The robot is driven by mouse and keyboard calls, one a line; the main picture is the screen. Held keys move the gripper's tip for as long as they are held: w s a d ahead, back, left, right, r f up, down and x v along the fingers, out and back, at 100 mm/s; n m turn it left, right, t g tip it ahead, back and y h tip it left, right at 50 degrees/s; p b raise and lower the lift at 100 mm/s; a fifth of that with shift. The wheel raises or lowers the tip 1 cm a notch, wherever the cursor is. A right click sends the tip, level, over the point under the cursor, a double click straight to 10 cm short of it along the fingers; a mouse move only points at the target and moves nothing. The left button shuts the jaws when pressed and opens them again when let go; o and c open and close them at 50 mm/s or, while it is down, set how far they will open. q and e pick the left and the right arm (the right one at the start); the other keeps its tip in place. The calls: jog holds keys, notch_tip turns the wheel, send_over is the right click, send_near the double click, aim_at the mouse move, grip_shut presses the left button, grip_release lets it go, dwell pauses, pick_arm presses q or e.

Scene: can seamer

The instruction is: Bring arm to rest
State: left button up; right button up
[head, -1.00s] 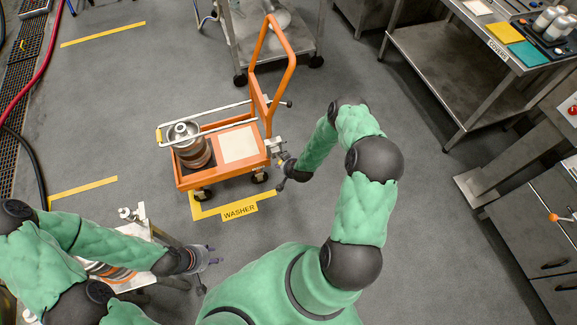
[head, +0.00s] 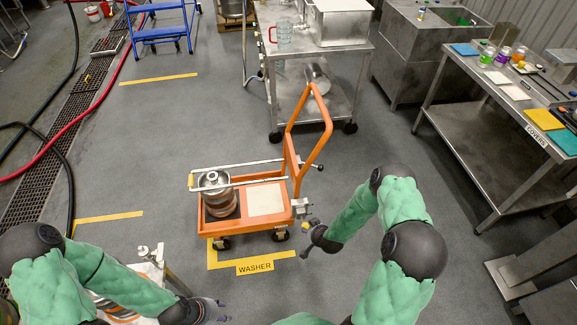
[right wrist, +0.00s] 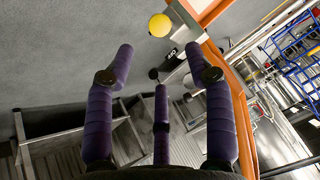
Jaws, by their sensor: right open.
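My right gripper (right wrist: 162,75) is open and empty in the right wrist view, its purple fingers spread. A yellow ball-shaped knob (right wrist: 160,25) and part of the orange cart frame are just beyond the fingertips, apart from them. In the head view the right arm reaches down to the right end of the orange cart (head: 250,225), and the right gripper (head: 308,228) is small there, beside the cart's corner latch. My left gripper (head: 222,310) is low at the left in the head view, partly cut by dimness; its finger opening is unclear.
The cart carries a metal keg (head: 216,197) under a clamp bar. A yellow floor mark labelled WASHER (head: 255,267) lies in front. A steel table (head: 335,50) stands behind, and a covers bench (head: 480,130) at right. Grey floor between them is clear.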

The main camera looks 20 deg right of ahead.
jog(key=shift+a, duration=0.1)
jog(key=s+a+r+n+g+y, duration=0.1)
jog(key=s+a+r+g+y, duration=0.1)
jog(key=s+a, duration=0.6)
jog(key=s+a+r+n+g+y, duration=0.2)
jog(key=s+a+r+g+y, duration=0.1)
jog(key=s+a, duration=0.6)
jog(key=a+r+g, duration=0.1)
jog(key=a+g, duration=0.1)
jog(key=a, duration=0.2)
jog(key=shift+s+a+r, duration=0.2)
jog(key=shift+a+r, duration=0.05)
jog(key=shift+a, duration=0.15)
